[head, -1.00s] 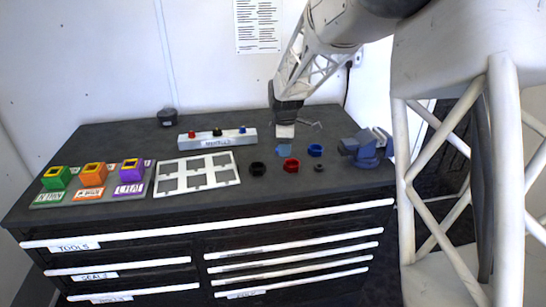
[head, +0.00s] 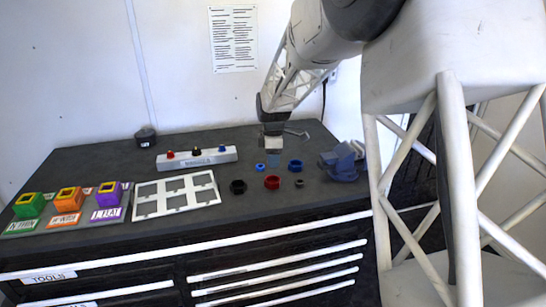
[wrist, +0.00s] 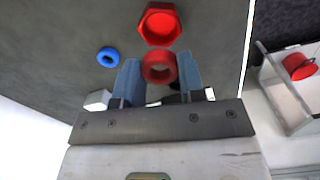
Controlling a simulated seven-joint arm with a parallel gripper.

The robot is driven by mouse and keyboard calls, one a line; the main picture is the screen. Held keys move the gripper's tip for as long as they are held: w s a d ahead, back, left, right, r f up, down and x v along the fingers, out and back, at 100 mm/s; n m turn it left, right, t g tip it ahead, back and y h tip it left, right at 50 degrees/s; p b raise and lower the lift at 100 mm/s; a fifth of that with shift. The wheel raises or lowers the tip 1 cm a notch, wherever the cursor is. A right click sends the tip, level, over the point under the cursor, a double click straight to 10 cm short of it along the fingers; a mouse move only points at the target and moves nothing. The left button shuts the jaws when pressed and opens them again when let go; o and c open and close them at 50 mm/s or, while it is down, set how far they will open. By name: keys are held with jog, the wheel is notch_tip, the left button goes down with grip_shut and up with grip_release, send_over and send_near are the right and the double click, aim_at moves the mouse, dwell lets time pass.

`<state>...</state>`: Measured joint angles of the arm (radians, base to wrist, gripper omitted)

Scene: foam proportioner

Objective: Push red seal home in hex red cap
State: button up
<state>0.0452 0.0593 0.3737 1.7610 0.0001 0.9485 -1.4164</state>
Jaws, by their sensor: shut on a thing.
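The red hex cap (head: 272,182) stands on the dark bench top, and its open hollow shows in the wrist view (wrist: 159,24). The red seal (wrist: 159,67) is a round ring between my fingertips. My gripper (head: 273,160) is shut on the seal and points down over the bench, just behind the red cap in the head view. In the wrist view my gripper (wrist: 159,72) holds the seal just below the cap's picture, apart from the hollow. The seal is too small to make out in the head view.
A small blue seal (head: 260,166) lies left of my fingers. A blue cap (head: 295,165), black cap (head: 238,186) and small dark ring (head: 299,183) stand close around the red cap. A blue vise (head: 343,162) is right. A white tray frame (head: 175,195) lies left.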

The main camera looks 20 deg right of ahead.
jog(key=shift+f, duration=3.05)
jog(key=o, duration=1.3)
jog(key=shift+r, duration=2.95)
